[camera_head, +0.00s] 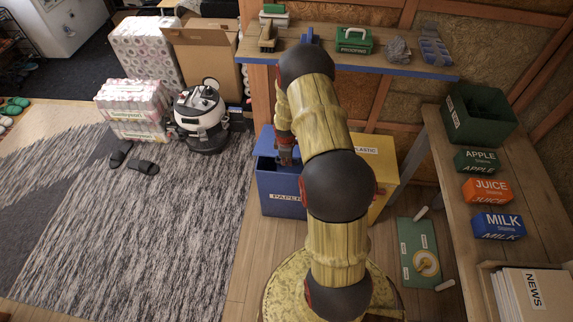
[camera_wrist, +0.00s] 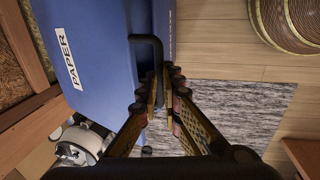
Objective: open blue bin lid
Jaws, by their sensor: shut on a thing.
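The blue bin (camera_head: 282,180) labelled PAPER stands on the floor below the shelf, partly hidden by my arm. In the wrist view its blue surface (camera_wrist: 95,50) with the PAPER label fills the upper left. A black bent handle (camera_wrist: 147,39) stands out at the blue edge. My gripper (camera_wrist: 160,72) has its fingertips together at the handle and is shut on it. In the head view my gripper (camera_head: 285,152) is above the blue bin, and the fingertips are too small to make out.
A yellow bin (camera_head: 380,180) labelled PLASTIC stands right of the blue bin. A blue-edged shelf (camera_head: 400,70) hangs behind. A vacuum cleaner (camera_head: 200,115) and cartons stand left. A wooden bench (camera_head: 450,190) with boxes is right. The rug (camera_head: 150,220) is mostly clear.

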